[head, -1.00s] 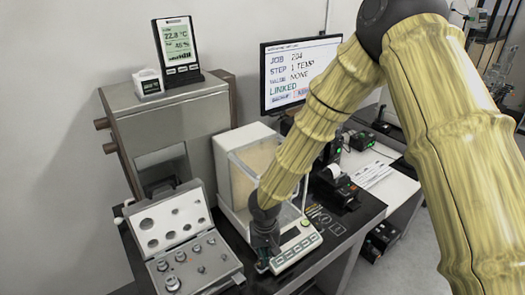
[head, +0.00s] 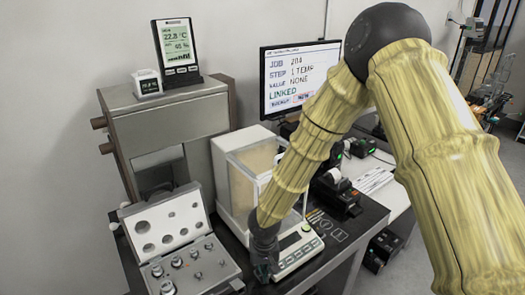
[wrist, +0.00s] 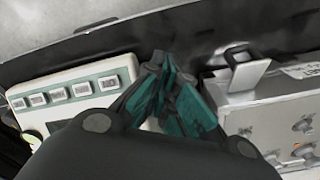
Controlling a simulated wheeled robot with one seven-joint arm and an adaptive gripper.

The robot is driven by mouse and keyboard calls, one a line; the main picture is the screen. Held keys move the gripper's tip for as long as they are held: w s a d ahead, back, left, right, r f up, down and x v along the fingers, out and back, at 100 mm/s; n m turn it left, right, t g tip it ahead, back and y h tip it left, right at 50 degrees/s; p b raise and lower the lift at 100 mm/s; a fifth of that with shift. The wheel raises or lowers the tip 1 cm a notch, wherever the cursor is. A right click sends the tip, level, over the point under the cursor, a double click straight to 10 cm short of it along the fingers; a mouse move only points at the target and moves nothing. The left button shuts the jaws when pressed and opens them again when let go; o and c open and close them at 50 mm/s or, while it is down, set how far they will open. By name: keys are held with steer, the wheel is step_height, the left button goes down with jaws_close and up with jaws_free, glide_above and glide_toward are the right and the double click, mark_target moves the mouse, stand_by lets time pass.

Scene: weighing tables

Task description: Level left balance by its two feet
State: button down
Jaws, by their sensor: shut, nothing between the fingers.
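The left balance (head: 245,185) is a white instrument with a glass draft chamber and a front panel of keys. It stands on the dark table. My gripper (head: 262,272) points down at the balance's front left corner. In the wrist view, my gripper (wrist: 165,75) is shut with its teal fingers together and nothing between them. The balance's key panel (wrist: 75,90) lies just left of the fingers there. The two feet are not visible, hidden under the body or behind my gripper. I cannot tell whether the fingers touch the balance.
An open weight case (head: 165,225) with several metal weights stands close left of my gripper; its latch side (wrist: 250,75) shows in the wrist view. A monitor (head: 300,78) and a small printer (head: 335,190) stand behind and right. A temperature display (head: 177,45) tops a metal cabinet (head: 165,110).

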steer(key=shift+s+f, duration=0.35)
steer(key=shift+f, duration=0.25)
stand_by(0.3)
steer(key=shift+s+a, duration=0.1)
steer(key=shift+a, duration=0.55)
stand_by(0.5)
steer(key=shift+s, duration=0.3)
stand_by(0.3)
steer(key=shift+a+r+p, duration=0.1)
steer(key=shift+r+p, duration=0.4)
steer(key=shift+p, duration=0.1)
steer(key=r+p, duration=0.2)
steer(key=r, duration=0.1)
steer(key=w+r+p, duration=0.1)
steer(key=r, duration=0.1)
steer(key=shift+d+r+p, duration=0.15)
steer(key=shift+d+p, duration=0.05)
steer(key=shift+p, duration=0.15)
